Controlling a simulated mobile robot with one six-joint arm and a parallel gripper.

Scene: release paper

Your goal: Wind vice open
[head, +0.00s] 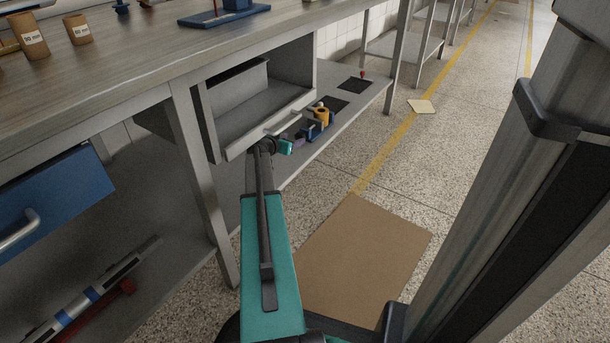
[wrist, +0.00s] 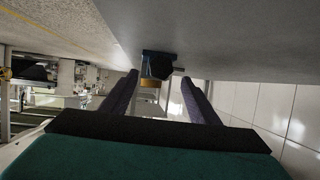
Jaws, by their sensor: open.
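The small blue vice (head: 311,131) sits on the grey lower shelf with a yellow-orange round piece (head: 321,115) at it. I cannot tell how wide its jaws stand. My gripper (head: 299,139) reaches in low beside the open drawer, close to the vice at its near left. In the wrist view my gripper (wrist: 160,84) is open, its two dark purple fingers apart and empty. The blue vice (wrist: 153,62) and the yellow piece (wrist: 150,82) show beyond the fingertips, upside down. The vice's handle is not clear in either view.
An open grey drawer (head: 268,119) hangs close above my gripper. Dark mats (head: 355,85) and a small red-topped thing (head: 363,74) lie farther along the shelf. Brown cardboard (head: 360,262) and a pale sheet (head: 420,106) lie on the floor. A bench leg (head: 205,185) stands left.

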